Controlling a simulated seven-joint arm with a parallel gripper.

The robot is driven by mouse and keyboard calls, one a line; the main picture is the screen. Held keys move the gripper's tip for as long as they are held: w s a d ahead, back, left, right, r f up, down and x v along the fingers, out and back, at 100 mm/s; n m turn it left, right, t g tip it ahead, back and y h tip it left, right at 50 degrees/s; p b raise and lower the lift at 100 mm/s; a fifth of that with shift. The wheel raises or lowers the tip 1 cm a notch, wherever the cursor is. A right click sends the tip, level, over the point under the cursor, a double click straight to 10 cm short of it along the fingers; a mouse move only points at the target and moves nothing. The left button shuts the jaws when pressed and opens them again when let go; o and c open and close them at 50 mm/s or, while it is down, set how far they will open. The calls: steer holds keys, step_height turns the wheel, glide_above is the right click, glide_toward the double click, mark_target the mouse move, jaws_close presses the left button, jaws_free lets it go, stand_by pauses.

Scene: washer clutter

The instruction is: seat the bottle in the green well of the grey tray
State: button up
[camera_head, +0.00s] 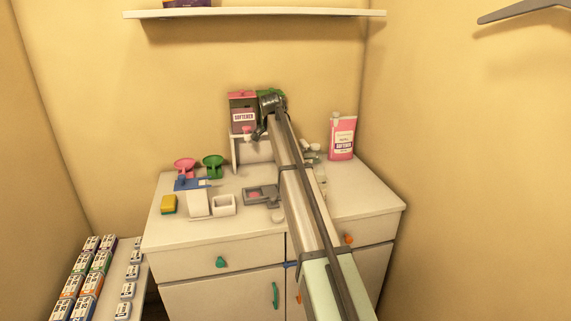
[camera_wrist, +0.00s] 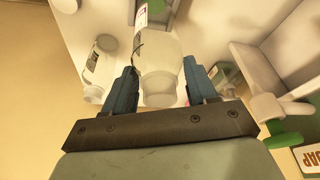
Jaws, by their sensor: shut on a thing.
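In the wrist view my gripper (camera_wrist: 160,68) is shut on a clear, whitish bottle (camera_wrist: 160,85), with one blue finger on each side of it. The bottle has a dark-edged label toward its far end. In the head view my arm hides the held bottle and most of the gripper. The grey tray (camera_head: 270,203) lies on the counter left of my arm, with a pink patch in its visible well. I cannot make out its green well there. A green patch (camera_wrist: 236,12) shows at the top of the wrist view; I cannot tell what it belongs to.
A second clear bottle (camera_wrist: 98,68) is left of the gripper. A pink softener container (camera_head: 342,137) stands right of my arm.

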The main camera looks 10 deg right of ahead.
steer(key=shift+f, duration=2.05)
steer(key=o, duration=1.3)
steer(key=v, duration=1.2)
steer(key=shift+s, duration=0.1)
